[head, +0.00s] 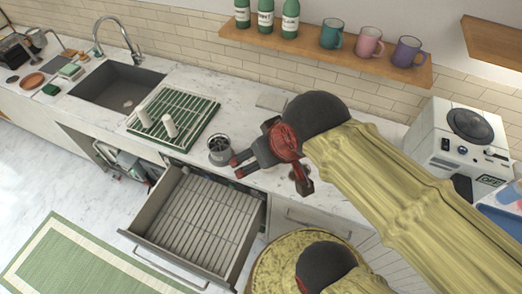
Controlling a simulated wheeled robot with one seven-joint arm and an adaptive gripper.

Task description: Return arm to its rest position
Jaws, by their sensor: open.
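My arm, in a yellow sleeve with black joints, reaches in from the right in the head view. My gripper (236,166), dark with red parts, is over the front edge of the counter and points left. Its fingers are apart and I see nothing between them. A dark metal cup (219,151) stands on the counter just left of the fingertips. I cannot tell whether the fingers touch it.
An open drawer (256,230) with a ribbed inside juts out below the gripper. A green-and-white rack (206,105), a sink (112,88) and a white machine (452,140) are on the counter (200,79). A shelf (310,52) holds bottles and mugs.

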